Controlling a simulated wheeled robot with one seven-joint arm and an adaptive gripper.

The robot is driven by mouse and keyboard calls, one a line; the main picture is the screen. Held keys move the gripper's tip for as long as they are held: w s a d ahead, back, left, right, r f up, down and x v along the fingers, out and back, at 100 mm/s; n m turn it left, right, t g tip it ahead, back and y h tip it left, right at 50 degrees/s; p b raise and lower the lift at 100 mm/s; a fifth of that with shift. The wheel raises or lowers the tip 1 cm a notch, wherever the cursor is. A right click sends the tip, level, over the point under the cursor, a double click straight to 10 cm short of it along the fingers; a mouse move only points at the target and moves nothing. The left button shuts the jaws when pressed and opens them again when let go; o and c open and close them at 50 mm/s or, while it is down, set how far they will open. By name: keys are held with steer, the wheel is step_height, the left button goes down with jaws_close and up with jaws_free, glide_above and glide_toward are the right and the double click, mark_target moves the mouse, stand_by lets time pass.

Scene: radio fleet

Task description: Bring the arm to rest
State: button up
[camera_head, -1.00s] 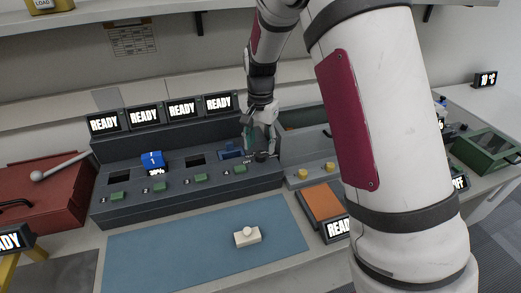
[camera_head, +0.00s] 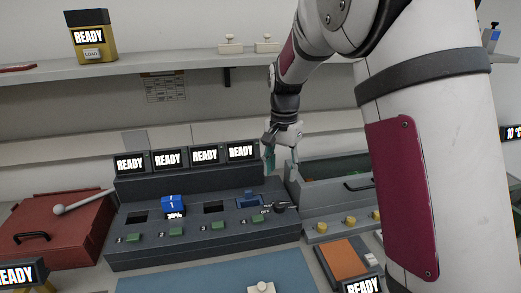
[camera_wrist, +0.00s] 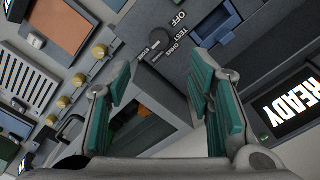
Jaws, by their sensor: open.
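My gripper (camera_head: 283,168) is open and empty, raised above the right end of the dark charging station (camera_head: 150,245). In the wrist view its green-padded fingers (camera_wrist: 158,85) are spread apart with nothing between them. A black dial (camera_head: 280,207) on the station is below the gripper and apart from it. The dial also shows in the wrist view (camera_wrist: 157,40), beside the words OFF and TEST. A blue battery (camera_head: 173,206) stands in the second slot. A darker blue piece (camera_head: 250,199) sits in the fourth slot.
READY screens (camera_head: 241,152) line the station's back. A grey bin (camera_head: 340,172) and yellow knobs (camera_head: 350,222) are to the right, a red box (camera_head: 50,230) to the left. A shelf (camera_head: 180,62) holds a yellow container (camera_head: 91,36). The blue mat (camera_head: 190,284) shows open room.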

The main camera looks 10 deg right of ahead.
steer(key=s+r+n+t, duration=0.1)
steer(key=s+r+n, duration=0.1)
steer(key=s+r, duration=0.5)
steer(key=s+r+n+t, duration=0.15)
steer(key=s+r, duration=0.25)
steer(key=s, duration=0.5)
steer(key=s+f+n+t, duration=0.1)
steer(key=s+n, duration=0.4)
steer(key=s, duration=1.1)
steer(key=shift+d+n+t, duration=0.15)
steer(key=shift+n+t, duration=0.2)
steer(key=shift+s, duration=0.1)
